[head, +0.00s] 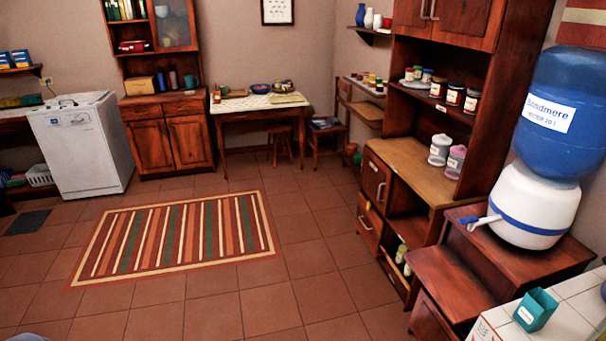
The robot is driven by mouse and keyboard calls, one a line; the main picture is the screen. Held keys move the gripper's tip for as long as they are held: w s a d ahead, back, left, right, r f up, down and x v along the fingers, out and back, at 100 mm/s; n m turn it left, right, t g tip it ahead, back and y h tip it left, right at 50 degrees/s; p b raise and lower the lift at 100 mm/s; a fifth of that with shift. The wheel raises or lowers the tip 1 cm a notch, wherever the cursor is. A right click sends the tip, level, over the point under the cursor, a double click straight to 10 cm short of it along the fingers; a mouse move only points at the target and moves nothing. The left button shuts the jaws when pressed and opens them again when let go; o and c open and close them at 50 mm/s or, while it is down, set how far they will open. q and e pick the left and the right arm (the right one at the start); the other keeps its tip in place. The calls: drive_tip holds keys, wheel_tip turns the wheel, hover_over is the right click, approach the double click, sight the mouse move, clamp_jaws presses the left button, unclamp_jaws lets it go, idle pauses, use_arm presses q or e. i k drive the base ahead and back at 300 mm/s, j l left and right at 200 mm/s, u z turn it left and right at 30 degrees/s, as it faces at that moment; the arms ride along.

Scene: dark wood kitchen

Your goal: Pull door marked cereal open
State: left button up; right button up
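No label reading cereal can be made out on any door. The tall wooden cabinet at the right (411,160) has an upper pair of doors (443,17) with metal handles, cut off by the top edge. Lower in it are a small door (375,183) and another front (369,226) below, both with handles and both looking closed. The cupboard at the back left (168,143) has two closed lower doors. Neither of my grippers is in view.
A striped rug (180,236) lies on the open tiled floor. A white appliance (82,145) stands at the left, a small table (258,102) at the back. A water dispenser (556,150) on a wooden stand and a tiled counter (570,318) fill the right front.

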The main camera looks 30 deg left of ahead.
sight(376, 177)
drive_tip(key=u, duration=0.4)
drive_tip(key=i+j, duration=0.1)
drive_tip(key=i, duration=0.5)
drive_tip(key=i+j+z, duration=0.2)
drive_tip(key=i, duration=0.3)
drive_tip(key=i+j+z, duration=0.2)
drive_tip(key=i, duration=0.3)
drive_tip(key=i+j+z, duration=0.2)
drive_tip(key=i, duration=0.3)
